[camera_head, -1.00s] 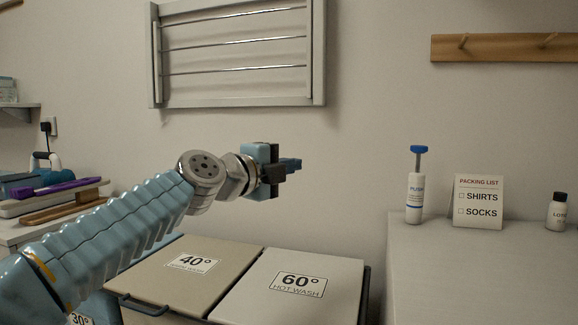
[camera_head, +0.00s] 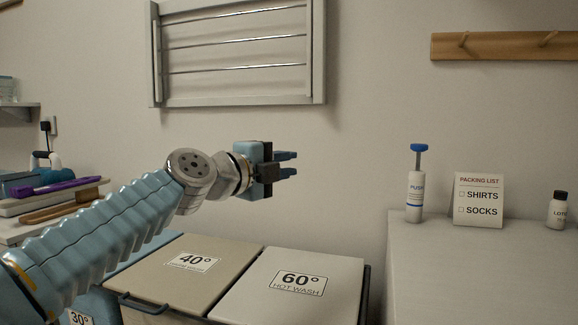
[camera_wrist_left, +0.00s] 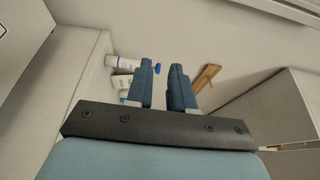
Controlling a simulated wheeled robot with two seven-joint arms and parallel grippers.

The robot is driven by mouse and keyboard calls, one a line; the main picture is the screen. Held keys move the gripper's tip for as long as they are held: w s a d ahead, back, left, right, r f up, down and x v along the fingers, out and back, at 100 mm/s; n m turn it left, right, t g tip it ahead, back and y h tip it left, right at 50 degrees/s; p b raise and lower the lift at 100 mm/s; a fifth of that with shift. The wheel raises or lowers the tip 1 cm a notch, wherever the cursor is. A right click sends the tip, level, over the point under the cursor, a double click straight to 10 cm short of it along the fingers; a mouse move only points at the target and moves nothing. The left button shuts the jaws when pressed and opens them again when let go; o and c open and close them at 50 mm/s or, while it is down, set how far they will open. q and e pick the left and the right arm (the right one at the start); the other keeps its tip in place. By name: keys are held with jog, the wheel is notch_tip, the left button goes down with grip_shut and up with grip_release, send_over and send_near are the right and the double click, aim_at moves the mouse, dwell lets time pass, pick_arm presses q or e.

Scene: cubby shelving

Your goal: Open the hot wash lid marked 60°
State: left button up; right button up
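The hot wash lid marked 60° (camera_head: 315,264) is a pale, flat lid lying closed, low in the middle of the head view. Its label reads "60° HOT WASH". My left gripper (camera_head: 287,164) is above the lids, in the air in front of the wall, pointing right. Its two blue fingers stand apart with nothing between them. They also show apart and empty in the left wrist view (camera_wrist_left: 162,88). My right gripper is in neither view.
The beige 40° lid (camera_head: 205,272) sits left of the 60° lid, with a dark handle (camera_head: 143,307) at its front. A 30° label (camera_head: 80,318) shows partly. A counter at right holds a pump bottle (camera_head: 415,190), a packing list card (camera_head: 478,200) and a lotion bottle (camera_head: 558,212). A drying rack (camera_head: 238,100) hangs above.

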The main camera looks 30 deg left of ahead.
pick_arm(q)
jog(key=s+a+b, duration=0.2)
jog(key=s, duration=1)
grip_shut()
